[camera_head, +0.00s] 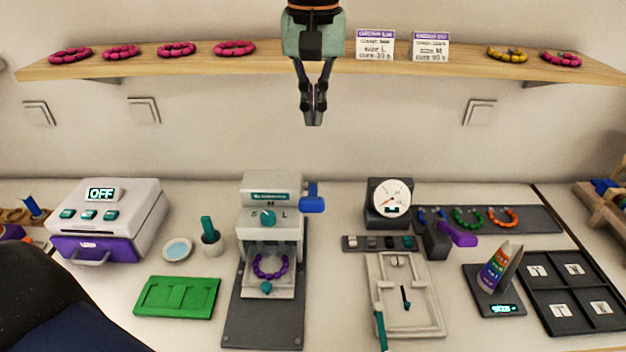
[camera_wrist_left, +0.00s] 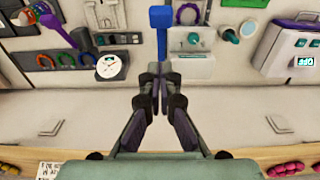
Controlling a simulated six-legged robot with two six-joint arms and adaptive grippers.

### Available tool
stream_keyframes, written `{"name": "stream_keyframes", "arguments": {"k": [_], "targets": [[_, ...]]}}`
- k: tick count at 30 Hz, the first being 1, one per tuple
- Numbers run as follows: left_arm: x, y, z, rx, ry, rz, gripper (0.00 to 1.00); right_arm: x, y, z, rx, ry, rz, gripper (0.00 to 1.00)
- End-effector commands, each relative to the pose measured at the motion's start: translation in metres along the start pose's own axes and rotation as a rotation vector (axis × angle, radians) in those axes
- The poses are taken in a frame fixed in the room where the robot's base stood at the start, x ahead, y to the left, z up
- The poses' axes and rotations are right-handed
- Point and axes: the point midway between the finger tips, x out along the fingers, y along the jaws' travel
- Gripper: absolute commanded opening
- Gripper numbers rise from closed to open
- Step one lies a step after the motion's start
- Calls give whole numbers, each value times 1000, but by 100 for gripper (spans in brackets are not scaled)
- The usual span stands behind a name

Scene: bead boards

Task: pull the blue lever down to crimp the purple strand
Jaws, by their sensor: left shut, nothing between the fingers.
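The crimping press (camera_head: 269,220) stands on a dark base plate in the middle of the table. Its blue lever (camera_head: 312,199) sticks out at the upper right side, and it also shows in the left wrist view (camera_wrist_left: 160,18), just beyond the fingertips in the picture. The purple strand (camera_head: 270,266) lies as an arc in the press's lower opening. My left gripper (camera_head: 313,118) is shut and empty, high above the table in front of the shelf. In the left wrist view its fingertips (camera_wrist_left: 160,80) meet and look apart from the lever. My right gripper is not in view.
A wooden shelf (camera_head: 200,61) with bracelets and two cards spans the wall behind my left gripper. A dial gauge (camera_head: 391,197) stands right of the press, and a white oven-like box (camera_head: 110,213) stands left. A green tray (camera_head: 176,312) lies front left.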

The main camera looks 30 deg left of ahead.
Motion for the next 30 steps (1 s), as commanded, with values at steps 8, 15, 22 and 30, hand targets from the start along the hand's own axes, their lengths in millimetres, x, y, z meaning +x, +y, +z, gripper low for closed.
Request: {"name": "stream_keyframes", "arguments": {"k": [8,15,22,30], "targets": [[46,-1,0,2,-6,-2,0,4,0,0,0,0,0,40],[91,-1,-1,2,-5,-1,0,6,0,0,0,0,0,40],[119,-1,14,3,-2,-2,0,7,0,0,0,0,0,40],[130,0,21,3,0,0,0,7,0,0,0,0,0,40]]}}
